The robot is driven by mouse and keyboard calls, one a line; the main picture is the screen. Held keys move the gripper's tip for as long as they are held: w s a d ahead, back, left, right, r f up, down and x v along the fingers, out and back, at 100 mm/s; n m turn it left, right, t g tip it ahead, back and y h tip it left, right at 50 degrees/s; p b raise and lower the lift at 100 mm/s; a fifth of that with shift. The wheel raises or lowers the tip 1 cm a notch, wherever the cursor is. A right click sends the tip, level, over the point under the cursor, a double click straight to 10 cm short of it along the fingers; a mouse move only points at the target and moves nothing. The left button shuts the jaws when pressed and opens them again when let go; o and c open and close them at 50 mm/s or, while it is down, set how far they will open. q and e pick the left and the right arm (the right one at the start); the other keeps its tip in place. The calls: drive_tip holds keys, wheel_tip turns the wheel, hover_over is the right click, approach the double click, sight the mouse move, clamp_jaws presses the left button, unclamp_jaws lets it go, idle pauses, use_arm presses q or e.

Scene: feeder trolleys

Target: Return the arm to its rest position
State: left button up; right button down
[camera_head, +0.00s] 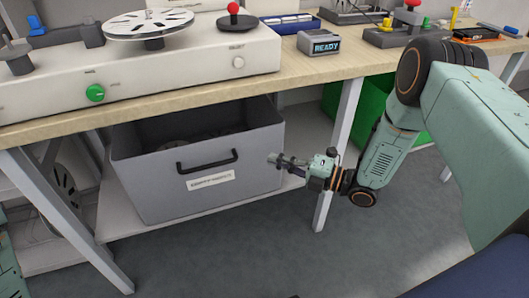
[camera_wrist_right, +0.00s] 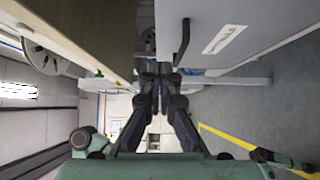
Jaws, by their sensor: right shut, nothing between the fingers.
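My right arm comes in from the right in the head view and reaches down below the table top. Its right gripper (camera_head: 275,160) points left, in front of the right end of the grey bin, and looks apart from the table leg. It also shows in the right wrist view (camera_wrist_right: 161,72), with its two dark fingers together and nothing between them. My left gripper does not show in the head view.
A grey bin (camera_head: 215,182) with a black handle stands on the shelf under the wooden table (camera_head: 300,75). A table leg (camera_head: 337,150) stands close to my right gripper. A green bin (camera_head: 375,98) is behind my arm. The floor in front (camera_head: 240,245) is clear.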

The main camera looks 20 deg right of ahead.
drive_tip(key=shift+s+d, duration=0.3)
drive_tip(key=s+f+m+g+h+p, duration=0.1)
drive_tip(key=s+f+m+g+h, duration=0.2)
drive_tip(key=s+f+m+h, duration=0.55)
drive_tip(key=s+f+m+g+h, duration=0.15)
drive_tip(key=s+f+m, duration=0.35)
drive_tip(key=m, duration=0.8)
drive_tip(key=s+r+m+g+h+p, duration=0.2)
drive_tip(key=s+m+g, duration=0.4)
drive_tip(key=s, duration=1.5)
drive_tip(key=shift+s+a+r+g+h+p, duration=0.25)
drive_tip(key=shift+r+g+h+p, duration=0.25)
drive_tip(key=shift+g, duration=0.65)
drive_tip(key=shift+r, duration=0.1)
